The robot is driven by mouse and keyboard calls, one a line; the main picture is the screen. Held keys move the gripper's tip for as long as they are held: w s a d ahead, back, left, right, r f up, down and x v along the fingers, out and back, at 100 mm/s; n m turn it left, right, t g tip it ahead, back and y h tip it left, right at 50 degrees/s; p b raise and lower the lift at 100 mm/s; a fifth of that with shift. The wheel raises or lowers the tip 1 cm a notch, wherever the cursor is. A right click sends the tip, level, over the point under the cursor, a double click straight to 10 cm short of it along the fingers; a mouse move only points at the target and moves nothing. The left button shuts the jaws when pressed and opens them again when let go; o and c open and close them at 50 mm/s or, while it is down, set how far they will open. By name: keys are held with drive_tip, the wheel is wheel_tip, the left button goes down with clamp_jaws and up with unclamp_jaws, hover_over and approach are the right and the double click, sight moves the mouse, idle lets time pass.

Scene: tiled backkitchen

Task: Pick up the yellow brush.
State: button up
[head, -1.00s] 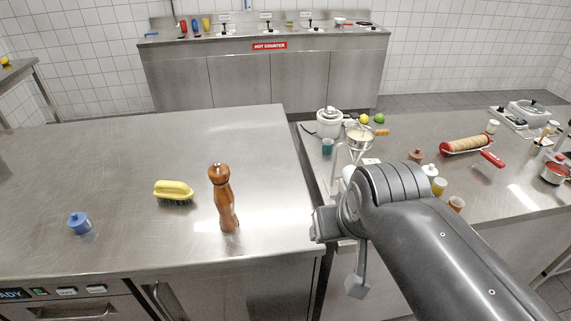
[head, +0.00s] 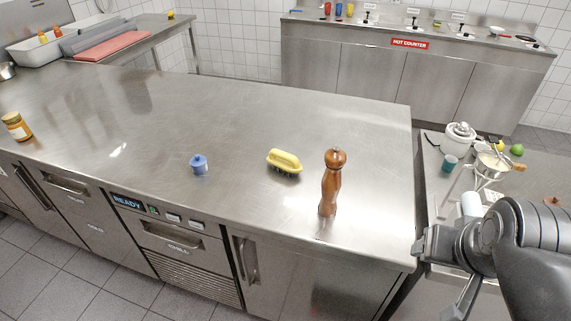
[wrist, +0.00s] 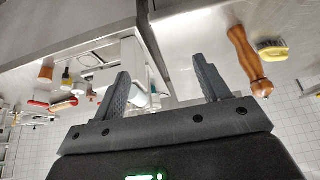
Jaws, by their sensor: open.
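The yellow brush (head: 284,161) lies on the steel counter with its dark bristles down, left of the wooden pepper mill. It also shows in the wrist view (wrist: 271,47) near the upper right, beside the mill. My gripper (wrist: 162,85) is open and empty, its two dark fingers apart. In the head view my gripper (head: 437,275) is at the lower right, past the counter's right edge, well to the right of the brush and apart from it. Its fingers are hard to make out there.
The upright pepper mill (head: 331,182) stands just right of the brush. A small blue lidded pot (head: 199,164) stands to its left, and a jar (head: 16,126) at far left. The steel counter (head: 200,110) is bare behind the brush. A side table with a white cooker (head: 459,136) is at right.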

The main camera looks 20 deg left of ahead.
drive_tip(key=shift+r, duration=0.1)
idle(0.3)
wheel_tip(320, 180, up, 6)
drive_tip(key=f, duration=0.1)
drive_tip(key=w+a+r+m+g+y, duration=0.1)
drive_tip(key=w+a+r+m, duration=0.3)
drive_tip(key=w, duration=0.4)
drive_tip(key=w+a+r+m+g+y, duration=0.1)
drive_tip(key=w+a+r+m, duration=0.1)
drive_tip(key=w+a+m, duration=0.45)
drive_tip(key=m+g+y, duration=0.2)
drive_tip(key=m+g, duration=0.1)
drive_tip(key=m, duration=0.7)
hover_over(286, 154)
drive_tip(key=s+d, duration=0.1)
drive_tip(key=d, duration=0.2)
wheel_tip(286, 154, down, 6)
wheel_tip(286, 154, down, 14)
drive_tip(key=shift+s+r, duration=0.1)
drive_tip(key=shift+r, duration=0.1)
drive_tip(key=x, duration=0.4)
drive_tip(key=shift+a+f, duration=0.1)
drive_tip(key=shift+f, duration=0.1)
drive_tip(key=x, duration=0.4)
drive_tip(key=w+x, duration=0.1)
drive_tip(key=x, duration=0.1)
drive_tip(key=shift+a+r, duration=0.2)
drive_tip(key=shift+a, duration=0.05)
drive_tip(key=c, duration=1.1)
